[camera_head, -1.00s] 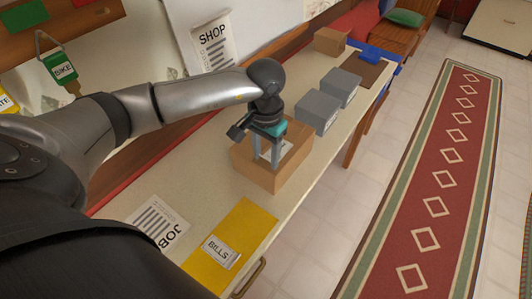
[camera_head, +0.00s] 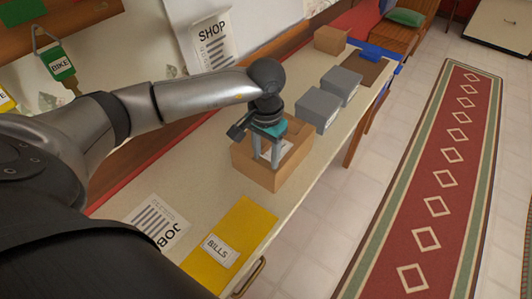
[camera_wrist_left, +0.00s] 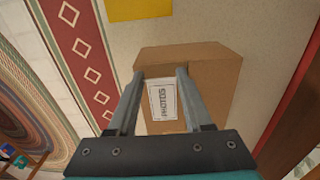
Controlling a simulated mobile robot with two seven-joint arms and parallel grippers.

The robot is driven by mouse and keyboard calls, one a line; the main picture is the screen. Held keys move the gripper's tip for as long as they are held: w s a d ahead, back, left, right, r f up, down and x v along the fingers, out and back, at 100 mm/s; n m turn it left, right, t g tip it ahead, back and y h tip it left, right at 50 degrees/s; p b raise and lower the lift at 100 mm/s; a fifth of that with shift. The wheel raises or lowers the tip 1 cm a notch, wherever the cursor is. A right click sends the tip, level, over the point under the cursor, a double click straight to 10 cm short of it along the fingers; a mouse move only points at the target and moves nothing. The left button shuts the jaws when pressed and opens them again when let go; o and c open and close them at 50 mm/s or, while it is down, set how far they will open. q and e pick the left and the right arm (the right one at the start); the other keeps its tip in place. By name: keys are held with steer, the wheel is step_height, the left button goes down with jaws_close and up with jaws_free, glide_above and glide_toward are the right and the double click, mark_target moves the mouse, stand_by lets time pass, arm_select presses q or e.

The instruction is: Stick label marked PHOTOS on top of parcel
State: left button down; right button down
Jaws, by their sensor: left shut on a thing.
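The parcel is a brown cardboard box (camera_head: 250,169) on the long table, and its top also shows in the wrist view (camera_wrist_left: 213,92). The white label marked PHOTOS (camera_wrist_left: 163,101) is between my left fingers, seen against the top of the parcel. My left gripper (camera_head: 266,158) points down over the parcel, and its fingertips (camera_wrist_left: 160,74) are shut on the label. I cannot tell whether the label touches the parcel. My right gripper is out of view.
A yellow folder labelled BILLS (camera_head: 243,227) and a JOB sheet (camera_head: 155,222) lie nearer on the table (camera_head: 188,187). Floor is open at right.

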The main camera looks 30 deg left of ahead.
arm_select(q)
steer(key=shift+c, duration=1.2)
jaws_free()
steer(key=shift+o, duration=0.4)
steer(key=shift+o, duration=0.8)
steer(key=shift+r, duration=0.1)
steer(key=shift+r+p, duration=1.95)
steer(key=shift+r, duration=1.45)
